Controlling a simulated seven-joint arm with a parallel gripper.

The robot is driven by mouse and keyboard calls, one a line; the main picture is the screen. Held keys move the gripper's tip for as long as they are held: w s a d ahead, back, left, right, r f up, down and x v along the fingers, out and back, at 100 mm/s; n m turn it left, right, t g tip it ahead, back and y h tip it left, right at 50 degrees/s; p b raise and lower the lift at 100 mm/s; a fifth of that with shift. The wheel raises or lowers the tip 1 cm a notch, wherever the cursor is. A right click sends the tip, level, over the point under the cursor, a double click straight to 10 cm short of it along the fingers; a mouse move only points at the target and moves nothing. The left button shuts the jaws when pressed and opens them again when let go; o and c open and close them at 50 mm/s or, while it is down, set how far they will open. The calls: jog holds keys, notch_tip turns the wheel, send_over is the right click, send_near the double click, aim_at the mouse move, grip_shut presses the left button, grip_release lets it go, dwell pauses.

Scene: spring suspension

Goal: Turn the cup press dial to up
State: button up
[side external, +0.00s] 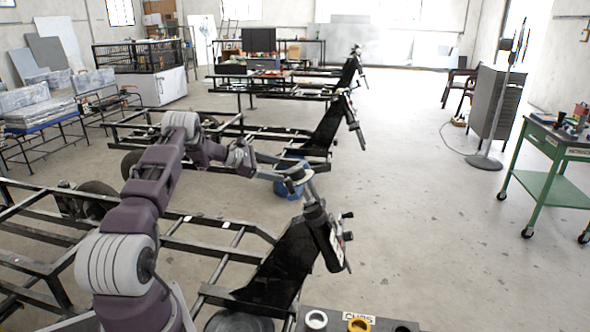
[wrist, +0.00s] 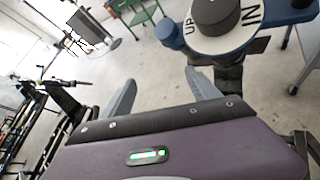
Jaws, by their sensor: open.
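The cup press dial has a black round knob (wrist: 216,14) on a white disc (wrist: 238,40) lettered UP and IN, at the top right of the wrist view. Which marking the dial points to is unclear.
Blue parts (wrist: 168,34) flank the dial. A green cart (side external: 545,185) is at the right. Black frames fill the left; the middle-right floor is clear.

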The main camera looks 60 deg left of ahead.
aim_at(292, 170)
jog(key=s+d+r+n+t+h, duration=0.2)
jog(key=s+d+r+t+h, duration=0.1)
jog(key=s+d+h, duration=0.3)
jog(key=x, duration=0.9)
jog(key=shift+s+d+r, duration=0.2)
jog(key=shift+d+r, duration=0.05)
jog(key=shift+d, duration=0.05)
jog(key=c, duration=1.4)
jog(key=shift+o, duration=0.2)
jog(key=n+t+y, duration=0.1)
jog(key=n+y, duration=0.1)
jog(key=shift+r+n+y, duration=0.15)
jog(key=shift+n+y, duration=0.15)
jog(key=n+y, duration=0.3)
jog(key=shift+y, duration=0.4)
